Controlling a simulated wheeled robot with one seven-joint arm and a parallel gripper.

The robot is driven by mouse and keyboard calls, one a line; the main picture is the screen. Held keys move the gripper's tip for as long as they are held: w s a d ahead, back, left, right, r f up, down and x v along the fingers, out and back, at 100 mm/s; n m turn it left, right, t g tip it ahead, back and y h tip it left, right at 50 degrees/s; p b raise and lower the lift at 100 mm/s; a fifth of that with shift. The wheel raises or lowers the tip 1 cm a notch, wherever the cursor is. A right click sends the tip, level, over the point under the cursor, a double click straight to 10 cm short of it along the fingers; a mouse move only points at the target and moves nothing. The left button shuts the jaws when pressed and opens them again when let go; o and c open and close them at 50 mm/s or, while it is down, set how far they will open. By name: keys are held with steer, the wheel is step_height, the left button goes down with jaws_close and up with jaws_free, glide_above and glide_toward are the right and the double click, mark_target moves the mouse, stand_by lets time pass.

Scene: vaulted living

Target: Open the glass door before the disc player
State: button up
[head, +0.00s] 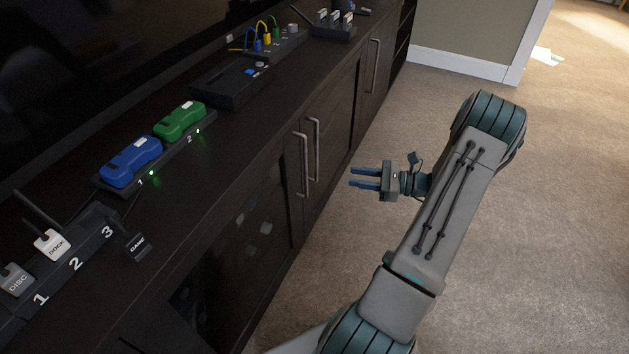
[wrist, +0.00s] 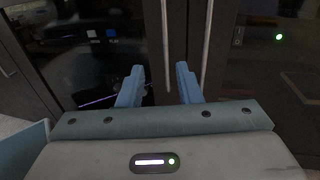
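My gripper (head: 365,178) is open and empty, its two blue fingers pointing at the cabinet front, apart from the handles. In the wrist view my gripper (wrist: 159,82) has its fingers spread just in front of a long upright handle (wrist: 165,45). That handle is by the edge of the left glass door (wrist: 85,65). Behind this dark glass a device with a blue square and small lettering (wrist: 98,36) shows dimly; it looks like the disc player. The near glass door (head: 235,240) shows in the head view with its handle (head: 300,165). Both doors look shut.
A second handle (wrist: 208,45) stands close by on the right door, behind which a green light (wrist: 279,37) glows. The cabinet top (head: 215,135) carries blue and green units, a black box and plugs. Carpet (head: 340,240) lies free before the cabinet.

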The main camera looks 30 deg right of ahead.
steer(key=b+x, duration=0.3)
steer(key=x, duration=1)
steer(key=shift+w+d+f+m+t+b, duration=0.2)
steer(key=shift+w+d+m+t+b, duration=0.1)
steer(key=shift+w+t+b, duration=0.1)
jaws_close()
